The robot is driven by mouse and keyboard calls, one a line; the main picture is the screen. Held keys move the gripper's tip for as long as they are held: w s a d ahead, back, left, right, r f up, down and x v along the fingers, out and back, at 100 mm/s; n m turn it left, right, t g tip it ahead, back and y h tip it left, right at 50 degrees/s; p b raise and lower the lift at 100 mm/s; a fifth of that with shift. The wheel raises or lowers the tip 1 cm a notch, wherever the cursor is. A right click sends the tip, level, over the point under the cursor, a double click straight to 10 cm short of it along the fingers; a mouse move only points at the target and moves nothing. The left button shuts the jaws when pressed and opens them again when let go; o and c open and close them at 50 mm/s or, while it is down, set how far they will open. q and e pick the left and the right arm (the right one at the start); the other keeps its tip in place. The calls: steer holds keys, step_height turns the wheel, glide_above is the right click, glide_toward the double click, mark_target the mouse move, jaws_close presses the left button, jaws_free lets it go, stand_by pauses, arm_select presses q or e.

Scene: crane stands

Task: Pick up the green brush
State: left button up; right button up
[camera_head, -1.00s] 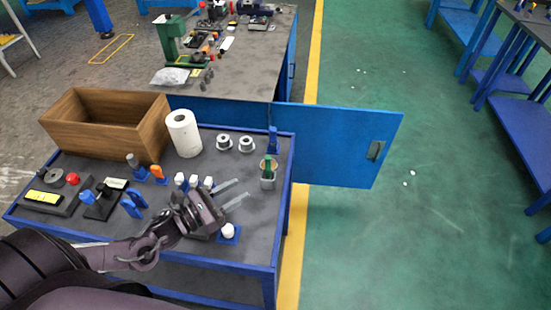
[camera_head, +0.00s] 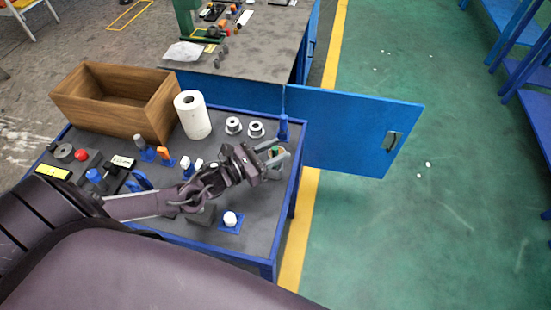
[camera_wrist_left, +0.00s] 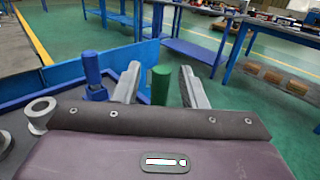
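The green brush (camera_head: 274,150) stands upright in a small holder near the right edge of the blue-rimmed cart, partly hidden by my left gripper in the head view. In the left wrist view the green brush (camera_wrist_left: 161,85) shows as a green cylinder between the two fingers. My left gripper (camera_head: 281,157) is open, with one finger on either side of the brush. In the wrist view the fingers of the left gripper (camera_wrist_left: 160,82) stand apart, with a gap on both sides of the brush. My right gripper is not in view.
The cart (camera_head: 262,209) also holds a wooden box (camera_head: 160,108), a paper roll (camera_head: 192,115), two grey spools (camera_head: 245,128) and a blue post (camera_head: 283,127). The blue post (camera_wrist_left: 92,75) stands left of the brush in the wrist view. A blue cabinet door (camera_head: 350,130) hangs open behind the cart.

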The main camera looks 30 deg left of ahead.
arm_select(q)
jaws_close()
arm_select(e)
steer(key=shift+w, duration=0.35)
arm_select(q)
steer(key=shift+r, duration=0.2)
